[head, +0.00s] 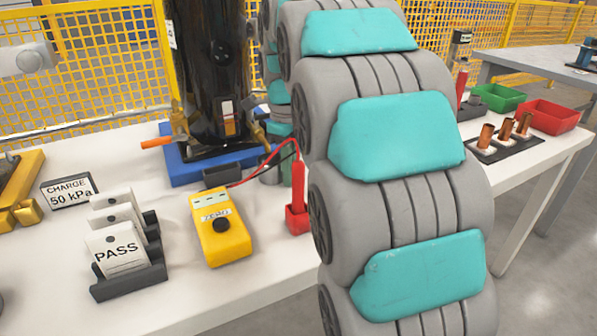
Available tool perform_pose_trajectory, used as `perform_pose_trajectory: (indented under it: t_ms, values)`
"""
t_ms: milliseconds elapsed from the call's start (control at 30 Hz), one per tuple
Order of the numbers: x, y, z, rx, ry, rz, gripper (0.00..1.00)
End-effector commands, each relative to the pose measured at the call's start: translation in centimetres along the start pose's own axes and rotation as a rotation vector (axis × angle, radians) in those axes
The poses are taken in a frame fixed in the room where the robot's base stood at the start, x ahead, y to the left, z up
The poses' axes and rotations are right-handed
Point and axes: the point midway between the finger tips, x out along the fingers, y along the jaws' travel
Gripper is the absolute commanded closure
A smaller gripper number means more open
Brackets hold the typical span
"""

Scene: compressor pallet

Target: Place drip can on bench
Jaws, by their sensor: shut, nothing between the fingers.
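The white-topped bench (190,290) fills the lower left and runs behind my grey and teal arm to the right. I cannot pick out the drip can with certainty. A small grey-green cylinder (270,174) stands on the bench, partly hidden behind a red cable and close to my arm; I cannot tell what it is. My arm rises through the middle of the view and hides part of the bench. My gripper is not in view.
A black compressor (212,75) stands on a blue base (185,170). Nearby are a yellow meter (220,240), a red probe in its holder (298,215), PASS tags (117,252) and a charge sign (70,191). Green (497,98) and red (549,117) bins and copper fittings (505,130) sit right.

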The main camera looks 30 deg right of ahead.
Motion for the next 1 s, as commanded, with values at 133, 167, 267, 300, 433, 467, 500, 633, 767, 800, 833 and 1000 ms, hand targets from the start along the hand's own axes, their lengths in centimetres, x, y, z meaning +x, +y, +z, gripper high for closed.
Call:
perform_pose_trajectory:
  t_ms: [133,167,267,300,433,467,500,633,767,800,833,1000]
  values:
    - [0.0,0.0,0.5,-0.001,0.000,0.000,1.00]
    - [0.0,0.0,0.5,-0.001,-0.001,-0.001,1.00]
    - [0.0,0.0,0.5,-0.001,-0.001,-0.001,1.00]
    - [-0.1,0.0,0.5,0.000,-0.001,-0.001,1.00]
    - [-0.1,0.0,0.5,0.000,-0.001,-0.001,1.00]
    - [-0.1,0.0,0.7,0.000,-0.001,-0.002,1.00]
    - [-0.2,-0.1,0.9,0.000,0.000,-0.002,1.00]
    - [-0.3,-0.1,2.1,0.000,0.000,-0.003,1.00]
    - [-0.1,0.0,2.2,-0.001,-0.002,-0.003,1.00]
    - [-0.1,0.0,2.2,-0.001,-0.002,-0.003,1.00]
    - [-0.1,0.0,2.2,-0.001,-0.002,-0.002,1.00]
    - [-0.1,0.0,2.1,0.000,-0.002,-0.002,1.00]
